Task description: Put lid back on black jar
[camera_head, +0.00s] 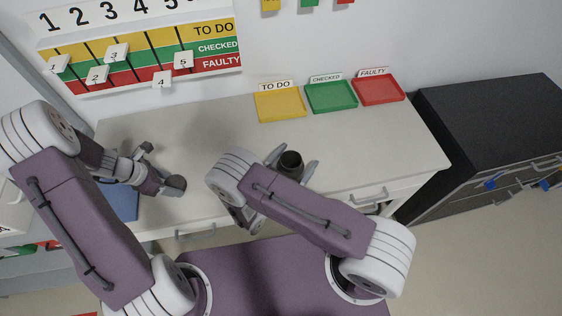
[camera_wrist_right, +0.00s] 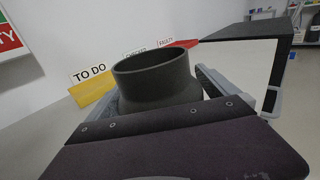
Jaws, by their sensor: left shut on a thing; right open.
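The black jar (camera_head: 290,163) stands upright on the white table, its mouth open and uncovered. It also shows large in the right wrist view (camera_wrist_right: 157,80), with its wide rim facing up. My right gripper (camera_head: 292,164) is open, with one finger on each side of the jar; I cannot tell whether they touch it. My left gripper (camera_head: 168,178) is over the left part of the table, apart from the jar. It is shut on a small dark round piece, apparently the lid (camera_head: 175,184), partly hidden by the fingers.
Yellow TO DO (camera_head: 280,106), green CHECKED (camera_head: 331,96) and red FAULTY (camera_head: 378,90) trays stand along the table's back right. A blue item (camera_head: 119,200) lies at the left, partly behind my left arm. The table (camera_head: 222,135) between the grippers is clear. A black cabinet (camera_head: 490,125) stands right.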

